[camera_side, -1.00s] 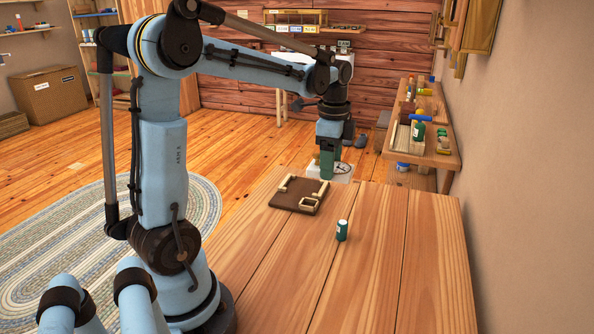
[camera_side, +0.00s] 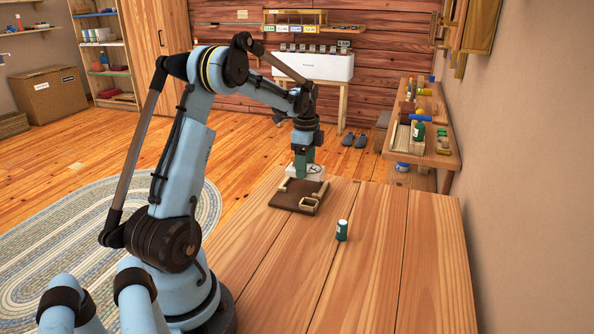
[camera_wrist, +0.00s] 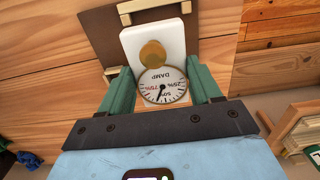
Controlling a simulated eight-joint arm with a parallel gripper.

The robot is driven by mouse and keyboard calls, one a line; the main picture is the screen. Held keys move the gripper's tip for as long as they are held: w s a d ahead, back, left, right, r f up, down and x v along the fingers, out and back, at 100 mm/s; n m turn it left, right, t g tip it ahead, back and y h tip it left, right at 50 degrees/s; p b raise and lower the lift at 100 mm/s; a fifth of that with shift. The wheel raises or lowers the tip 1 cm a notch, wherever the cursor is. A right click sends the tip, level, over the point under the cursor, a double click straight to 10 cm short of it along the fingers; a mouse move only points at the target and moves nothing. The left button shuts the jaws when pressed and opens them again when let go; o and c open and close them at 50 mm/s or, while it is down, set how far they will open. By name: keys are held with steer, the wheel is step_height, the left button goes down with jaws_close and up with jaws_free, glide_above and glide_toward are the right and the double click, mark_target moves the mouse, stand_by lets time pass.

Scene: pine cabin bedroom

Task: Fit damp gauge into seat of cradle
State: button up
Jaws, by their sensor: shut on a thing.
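The damp gauge is a white plate (camera_wrist: 172,38) with a brass disc and a round dial marked DAMP. My gripper (camera_wrist: 163,84) is shut on it, a green finger at each side of the dial. In the side view the gauge (camera_side: 317,171) is at the far edge of the cradle, partly hidden by my gripper (camera_side: 303,174). The cradle is a dark brown board (camera_side: 286,201) with pale raised pieces, lying on the table. In the wrist view the cradle (camera_wrist: 92,28) shows behind the gauge, which covers much of it. I cannot tell whether they touch.
A small green bottle with a white top (camera_side: 342,230) stands on the table (camera_side: 375,275), right of and nearer than the cradle. The table's front is otherwise clear. A side bench (camera_side: 436,157) with bottles stands along the right wall.

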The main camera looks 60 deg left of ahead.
steer(key=shift+s+a+f, duration=0.1)
steer(key=shift+a+f, duration=0.3)
steer(key=shift+f, duration=1.8)
steer(key=shift+f, duration=0.15)
steer(key=o, duration=1.2)
